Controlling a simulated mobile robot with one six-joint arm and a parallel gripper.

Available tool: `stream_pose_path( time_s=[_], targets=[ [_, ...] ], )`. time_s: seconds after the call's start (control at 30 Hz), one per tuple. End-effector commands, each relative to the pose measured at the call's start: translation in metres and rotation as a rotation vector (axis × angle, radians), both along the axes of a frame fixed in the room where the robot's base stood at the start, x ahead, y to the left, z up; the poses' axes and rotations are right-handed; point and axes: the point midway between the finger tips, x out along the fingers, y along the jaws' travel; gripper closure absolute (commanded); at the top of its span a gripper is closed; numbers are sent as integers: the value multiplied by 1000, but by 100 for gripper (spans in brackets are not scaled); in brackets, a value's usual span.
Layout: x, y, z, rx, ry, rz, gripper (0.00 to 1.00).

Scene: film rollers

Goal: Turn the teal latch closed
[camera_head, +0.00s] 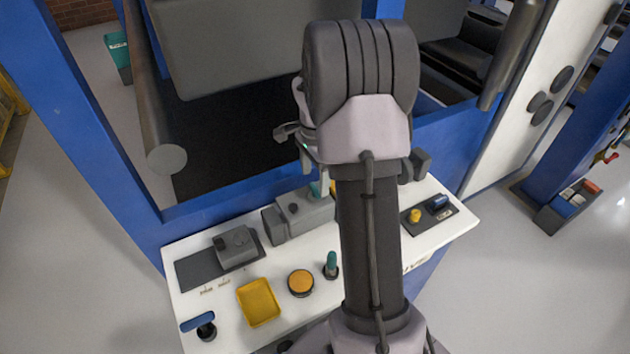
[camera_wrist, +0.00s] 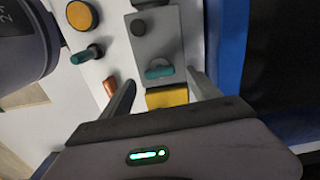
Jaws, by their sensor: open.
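The teal latch (camera_wrist: 158,70) is a short rounded bar on the face of a grey box (camera_wrist: 155,40), lying roughly crosswise in the wrist view. In the head view the teal latch (camera_head: 316,188) shows only partly on the grey box (camera_head: 303,211), beside my arm. My gripper (camera_wrist: 164,86) is open and empty. Its two fingers reach toward the box, one on each side of the latch's end of it, with a yellow block (camera_wrist: 167,97) showing between them. Whether the fingers touch anything I cannot tell.
A separate teal-topped lever (camera_head: 331,262) stands on the white panel near an orange round button (camera_head: 300,283). A yellow tray (camera_head: 259,302), a blue-handled lever (camera_head: 198,323) and a dark plate with a grey block (camera_head: 236,247) lie left. Blue frame beams (camera_head: 100,120) rise behind.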

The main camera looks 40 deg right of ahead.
Motion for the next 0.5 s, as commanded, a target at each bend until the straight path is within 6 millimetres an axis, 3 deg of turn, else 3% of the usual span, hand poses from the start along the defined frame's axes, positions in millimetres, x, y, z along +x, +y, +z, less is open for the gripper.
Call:
stream_pose_path(
  time_s=[0.03, 0.2, 0.33, 0.5],
  targets=[
    [1, -1, 25, -4, -4, -1, 29],
    [1, -1, 84, -4, -4, -1, 29],
    [1, -1, 117, -3, -4, 0, 29],
    [0, 0, 139, -1, -2, 0, 29]
  ],
)
